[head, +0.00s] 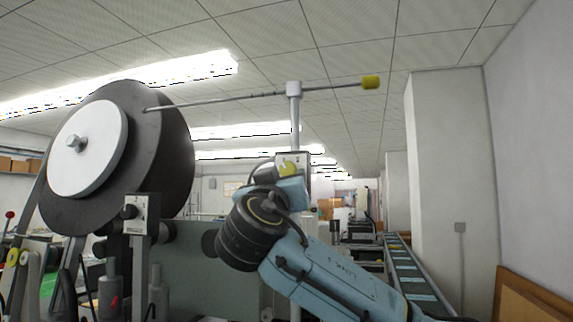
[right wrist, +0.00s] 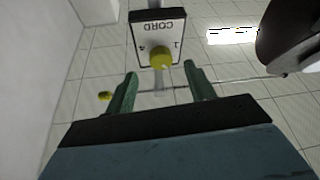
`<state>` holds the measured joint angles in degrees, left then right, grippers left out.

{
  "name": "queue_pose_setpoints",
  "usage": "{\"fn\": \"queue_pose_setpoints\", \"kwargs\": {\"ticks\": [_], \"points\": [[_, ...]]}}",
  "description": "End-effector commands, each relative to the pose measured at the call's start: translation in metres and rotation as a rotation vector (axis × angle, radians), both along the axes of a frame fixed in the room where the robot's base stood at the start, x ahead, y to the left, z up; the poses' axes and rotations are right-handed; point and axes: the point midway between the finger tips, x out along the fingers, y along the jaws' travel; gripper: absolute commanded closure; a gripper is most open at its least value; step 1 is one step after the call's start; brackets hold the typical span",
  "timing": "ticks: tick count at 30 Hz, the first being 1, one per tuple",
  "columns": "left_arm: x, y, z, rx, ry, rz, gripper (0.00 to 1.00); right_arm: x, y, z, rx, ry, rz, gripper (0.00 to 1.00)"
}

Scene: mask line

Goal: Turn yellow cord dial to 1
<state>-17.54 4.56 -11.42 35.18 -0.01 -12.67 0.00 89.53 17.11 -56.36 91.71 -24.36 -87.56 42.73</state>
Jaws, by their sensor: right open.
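The yellow cord dial (right wrist: 161,58) is a round knob on a white panel marked CORD (right wrist: 158,22), upside down in the right wrist view. A 1 shows at the panel's right and what looks like a 4 at its left. In the head view the dial (head: 289,168) shows just above my right gripper, whose body partly covers the panel (head: 305,160). My right gripper (right wrist: 160,72) is open, with its green fingers spread to either side of the dial's line. The dial appears just beyond the fingertips; contact is not visible. The dial's pointer is not readable. My left gripper is not in view.
A large dark reel (head: 172,145) stands at the left, with another dial box (head: 141,213) below it. A thin rod with a yellow end (head: 371,82) crosses above on a post (head: 294,110). A conveyor (head: 412,275) runs along the right.

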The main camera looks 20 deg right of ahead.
Motion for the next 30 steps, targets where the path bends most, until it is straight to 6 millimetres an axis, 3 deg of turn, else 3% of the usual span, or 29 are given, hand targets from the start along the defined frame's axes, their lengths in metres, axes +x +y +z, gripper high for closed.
{"fn": "queue_pose_setpoints", "kwargs": {"ticks": [2,9,21,30], "points": [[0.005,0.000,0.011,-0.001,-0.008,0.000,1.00,0.013,-0.008,0.011,-0.003,-0.001,-0.005,0.46],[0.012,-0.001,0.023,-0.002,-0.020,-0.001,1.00,0.038,-0.020,0.019,-0.001,-0.001,-0.001,0.46],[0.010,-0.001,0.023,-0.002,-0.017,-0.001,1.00,0.043,-0.022,0.019,-0.001,0.000,0.001,0.47],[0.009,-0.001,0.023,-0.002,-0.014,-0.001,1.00,0.043,-0.022,0.019,0.000,0.000,0.001,0.86]]}}
